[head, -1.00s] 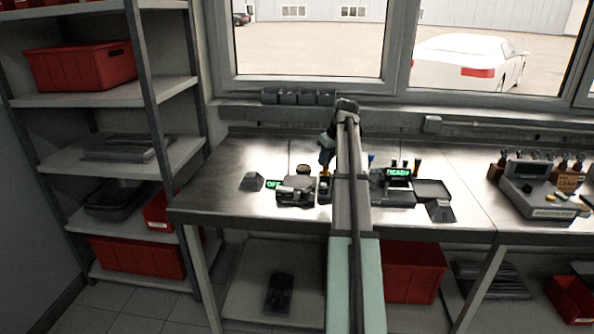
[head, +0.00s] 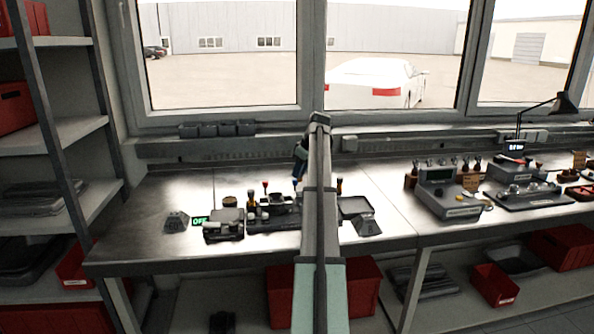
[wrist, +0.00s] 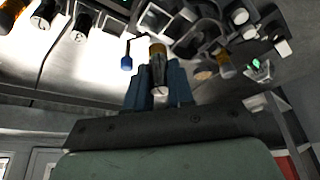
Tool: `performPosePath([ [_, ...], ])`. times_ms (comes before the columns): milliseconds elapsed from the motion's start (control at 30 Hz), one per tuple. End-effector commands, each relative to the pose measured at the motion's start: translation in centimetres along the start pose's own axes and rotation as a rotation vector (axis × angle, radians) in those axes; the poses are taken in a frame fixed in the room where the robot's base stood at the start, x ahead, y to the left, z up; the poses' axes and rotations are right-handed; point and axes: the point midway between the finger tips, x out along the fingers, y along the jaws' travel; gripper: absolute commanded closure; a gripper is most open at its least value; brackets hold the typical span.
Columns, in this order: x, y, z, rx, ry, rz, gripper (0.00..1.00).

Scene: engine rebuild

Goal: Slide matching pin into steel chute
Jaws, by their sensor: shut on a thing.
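My gripper (wrist: 159,82) has blue fingers and is shut on a dark pin with an amber-brown end (wrist: 158,50) in the wrist view. In the head view the gripper (head: 299,172) hangs just behind a dark fixture (head: 272,217) on the steel bench, and the held pin cannot be made out. Standing pins show there, one red-topped (head: 265,187) and one amber-topped (head: 339,185). A small blue-topped pin (wrist: 126,55) is beside the held pin in the wrist view. I cannot tell which part is the steel chute; my arm hides part of the fixture.
A dark grey block device (head: 223,228) and a lit green OFF sign (head: 200,220) stand left of the fixture. A dark tray (head: 354,207) and a grey wedge block (head: 367,225) stand to its right. A grey console (head: 448,198) stands further right.

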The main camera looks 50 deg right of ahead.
Motion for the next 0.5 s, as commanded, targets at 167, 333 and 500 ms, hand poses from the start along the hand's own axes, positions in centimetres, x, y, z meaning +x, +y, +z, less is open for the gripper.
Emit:
performPosePath([
  [167, 1.1, -0.1, 0.5, 0.000, -0.001, -0.001, 1.00],
  [333, 2.3, -0.1, 1.0, 0.000, -0.001, -0.001, 1.00],
  [500, 3.3, -0.1, 1.4, -0.001, 0.000, 0.000, 1.00],
])
